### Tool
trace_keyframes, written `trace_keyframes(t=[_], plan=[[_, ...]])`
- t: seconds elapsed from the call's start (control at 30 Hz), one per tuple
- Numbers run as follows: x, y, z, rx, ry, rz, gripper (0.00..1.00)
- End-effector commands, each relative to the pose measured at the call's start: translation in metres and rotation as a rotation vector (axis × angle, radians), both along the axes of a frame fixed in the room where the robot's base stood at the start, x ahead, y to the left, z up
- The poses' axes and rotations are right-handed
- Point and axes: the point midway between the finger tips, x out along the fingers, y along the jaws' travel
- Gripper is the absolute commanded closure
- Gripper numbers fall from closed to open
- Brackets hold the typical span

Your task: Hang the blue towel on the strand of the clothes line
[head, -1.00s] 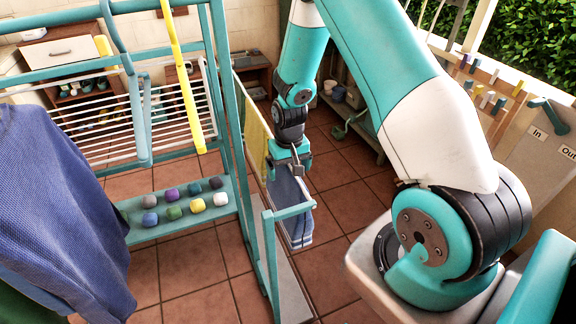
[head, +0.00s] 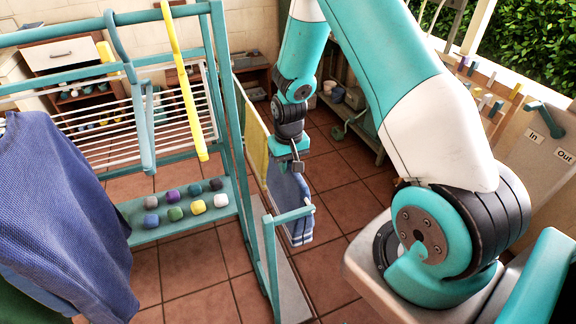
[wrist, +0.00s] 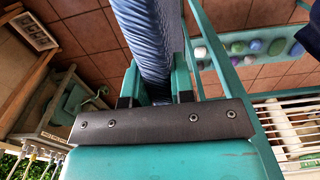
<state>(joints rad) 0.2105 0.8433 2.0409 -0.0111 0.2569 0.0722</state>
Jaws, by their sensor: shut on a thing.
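The blue towel (head: 292,200), with pale stripes near its lower end, hangs down beneath my gripper (head: 296,166). My gripper is shut on the towel's upper part. In the wrist view the towel (wrist: 146,40) runs away from between the two teal fingers (wrist: 157,88). A yellow towel (head: 256,140) hangs beside it, farther along the clothes line. The line's teal end post (head: 268,255) and its short crossbar (head: 292,215) stand at the near end, the crossbar in front of the blue towel. The strand itself is too thin to make out at the towel, so I cannot tell whether they touch.
A teal rack with hangers (head: 183,80) stands left, with a purple-blue garment (head: 60,200) in front. Several coloured blocks lie on its low shelf (head: 150,235). A board with "In" and "Out" labels (head: 545,150) stands right. Tiled floor (head: 345,235) is open right of the towel.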

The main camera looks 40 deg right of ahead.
Motion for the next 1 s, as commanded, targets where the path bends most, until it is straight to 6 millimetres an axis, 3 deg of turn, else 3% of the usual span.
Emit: trace_keyframes(t=[0.1, 1.0], plan=[[0.0, 0.0, 0.022, -0.001, -0.002, 0.0, 1.0], [0.0, 0.0, 0.135, 0.0, -0.001, 0.0, 1.0]])
